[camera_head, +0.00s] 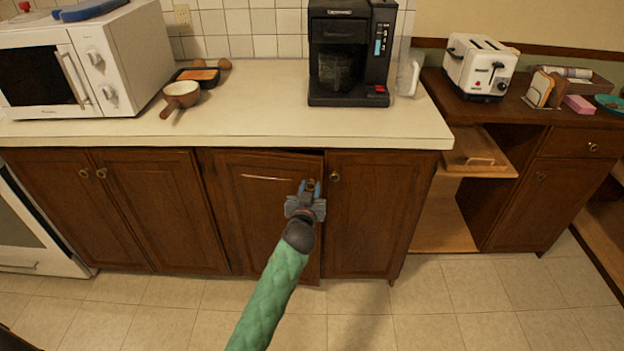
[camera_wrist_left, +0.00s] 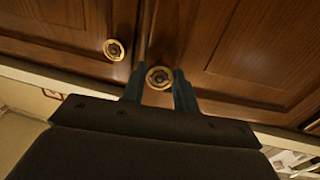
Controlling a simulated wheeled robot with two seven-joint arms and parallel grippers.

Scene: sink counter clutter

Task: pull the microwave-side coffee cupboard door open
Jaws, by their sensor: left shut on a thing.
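The microwave-side coffee cupboard door (camera_head: 255,215) is the brown wooden door left of its neighbour under the coffee maker. It stands slightly ajar: a dark gap shows along its top, and its right edge sits a little forward of the neighbouring door (camera_head: 365,215). My left gripper (camera_head: 310,186) is at the door's upper right corner, shut on its round brass knob. In the left wrist view the knob (camera_wrist_left: 158,77) shows between the gripper's fingertips (camera_wrist_left: 159,84). The neighbouring door's knob (camera_wrist_left: 115,49) is free beside it. My right gripper is not in view.
The pale counter (camera_head: 250,115) above holds the black coffee maker (camera_head: 350,55), a small pan (camera_head: 181,94) and the white microwave (camera_head: 85,65). Another closed cupboard pair (camera_head: 160,205) is to the left. The tiled floor (camera_head: 440,310) in front looks clear.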

